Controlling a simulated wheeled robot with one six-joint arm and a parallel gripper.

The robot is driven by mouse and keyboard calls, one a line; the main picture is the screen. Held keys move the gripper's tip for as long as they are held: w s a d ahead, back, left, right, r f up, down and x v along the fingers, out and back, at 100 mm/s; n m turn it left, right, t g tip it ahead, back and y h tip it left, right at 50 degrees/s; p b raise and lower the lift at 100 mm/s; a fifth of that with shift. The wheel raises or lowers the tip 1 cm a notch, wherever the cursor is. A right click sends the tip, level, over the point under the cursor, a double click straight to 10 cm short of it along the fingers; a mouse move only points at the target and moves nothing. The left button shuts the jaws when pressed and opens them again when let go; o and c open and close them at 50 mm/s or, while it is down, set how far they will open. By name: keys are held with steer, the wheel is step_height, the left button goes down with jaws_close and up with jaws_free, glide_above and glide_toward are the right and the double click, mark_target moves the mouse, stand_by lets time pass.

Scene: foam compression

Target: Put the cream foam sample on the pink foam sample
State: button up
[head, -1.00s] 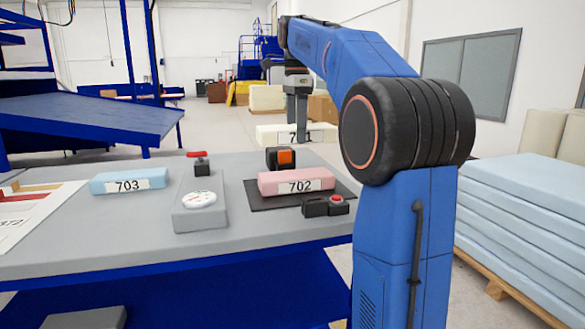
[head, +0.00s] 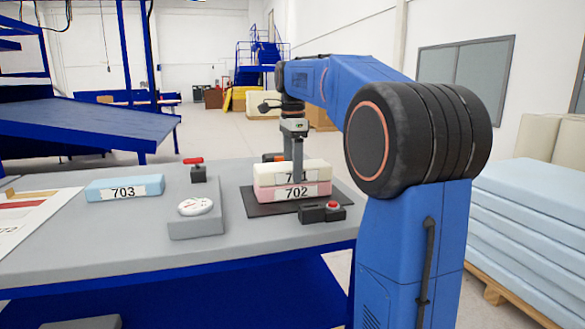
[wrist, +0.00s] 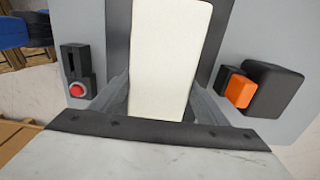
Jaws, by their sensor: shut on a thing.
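The cream foam sample (head: 278,171), labelled 701 with its middle digit hidden by a finger, is directly over the pink foam sample (head: 291,190), labelled 702. The two look in contact in the head view, roughly aligned. The pink sample lies on a dark mat (head: 258,209) on the grey table. My gripper (head: 297,168) is shut on the cream sample from above. In the wrist view the cream sample (wrist: 170,60) lies between my gripper's fingers (wrist: 160,103) and hides the pink one.
A blue foam block labelled 703 (head: 124,188) lies at the table's left. A red-button box (head: 322,212) is at the mat's front right. An orange-and-black device (wrist: 258,90) is beside the mat.

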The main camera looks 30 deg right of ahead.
steer(key=shift+f, duration=0.15)
steer(key=o, duration=1)
step_height(320, 180, up, 12)
stand_by(0.5)
